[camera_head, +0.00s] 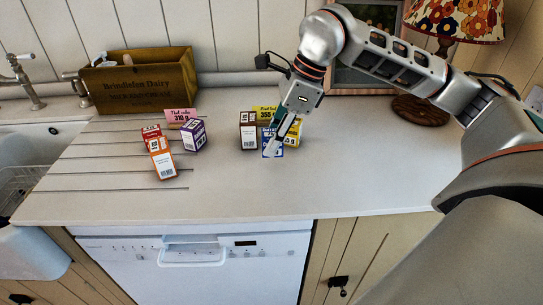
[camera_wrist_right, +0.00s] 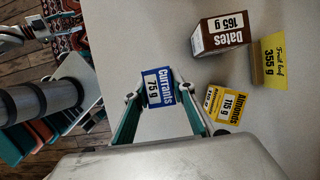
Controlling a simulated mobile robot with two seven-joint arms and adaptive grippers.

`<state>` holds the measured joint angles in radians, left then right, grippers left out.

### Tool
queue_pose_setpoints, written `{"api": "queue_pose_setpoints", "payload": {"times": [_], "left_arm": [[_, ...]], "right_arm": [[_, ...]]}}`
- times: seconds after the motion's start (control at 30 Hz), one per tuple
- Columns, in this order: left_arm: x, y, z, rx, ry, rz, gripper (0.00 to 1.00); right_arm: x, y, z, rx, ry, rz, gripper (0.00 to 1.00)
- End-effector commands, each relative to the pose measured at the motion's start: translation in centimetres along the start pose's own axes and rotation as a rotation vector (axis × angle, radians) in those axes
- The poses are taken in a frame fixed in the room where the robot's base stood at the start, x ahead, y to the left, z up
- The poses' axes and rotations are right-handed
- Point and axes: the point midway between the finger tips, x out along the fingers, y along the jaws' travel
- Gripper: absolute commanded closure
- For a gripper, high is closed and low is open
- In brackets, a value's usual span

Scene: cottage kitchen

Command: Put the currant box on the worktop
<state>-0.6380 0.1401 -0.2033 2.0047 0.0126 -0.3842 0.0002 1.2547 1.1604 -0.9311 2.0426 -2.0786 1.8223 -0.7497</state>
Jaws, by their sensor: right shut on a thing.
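The currant box (camera_head: 272,148) is small, blue and white. It is between the fingers of my right gripper (camera_head: 274,144), which is shut on it, low over the right part of the worktop (camera_head: 350,180). The right wrist view shows the currant box (camera_wrist_right: 158,88) with its label facing the camera and one finger of my right gripper (camera_wrist_right: 159,100) on each side. I cannot tell whether its base touches the worktop.
The brown dates box (camera_head: 248,130), yellow almonds box (camera_head: 294,132) and yellow card (camera_head: 264,111) are close by. Purple (camera_head: 194,136), orange (camera_head: 162,161) and red (camera_head: 151,135) boxes stand left by a pink card (camera_head: 181,115). A wooden crate (camera_head: 140,85) is behind. The front right is clear.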

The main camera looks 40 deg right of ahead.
Motion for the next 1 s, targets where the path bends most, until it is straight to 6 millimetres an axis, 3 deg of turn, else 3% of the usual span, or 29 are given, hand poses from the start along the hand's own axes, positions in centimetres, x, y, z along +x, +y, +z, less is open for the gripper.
{"api": "queue_pose_setpoints", "payload": {"times": [0.17, 0.4, 0.8, 0.83, 0.9, 1.0], "left_arm": [[0.1, -0.1, -0.1, 0.002, 0.003, -0.002, 0.56], [0.4, -0.1, 0.6, 0.005, -0.005, -0.002, 0.56], [0.5, -0.2, 0.5, 0.007, -0.002, -0.004, 0.56], [0.5, -0.2, 0.5, 0.007, -0.002, -0.004, 0.56], [0.5, -0.2, 0.5, 0.007, -0.002, -0.004, 0.56], [0.5, -0.2, 0.4, 0.007, -0.002, -0.004, 0.56]], "right_arm": [[1.0, 0.0, -0.4, 0.0, 0.001, 0.001, 0.97], [4.1, 0.1, -1.7, -0.001, 0.002, 0.003, 0.97], [4.5, 0.0, -1.9, -0.001, 0.0, 0.0, 0.97], [4.5, 0.0, -1.9, -0.001, 0.0, 0.0, 0.73], [4.5, 0.0, -1.8, -0.001, 0.0, 0.0, 0.59], [4.5, 0.0, -1.8, -0.001, 0.0, 0.0, 0.59]]}}
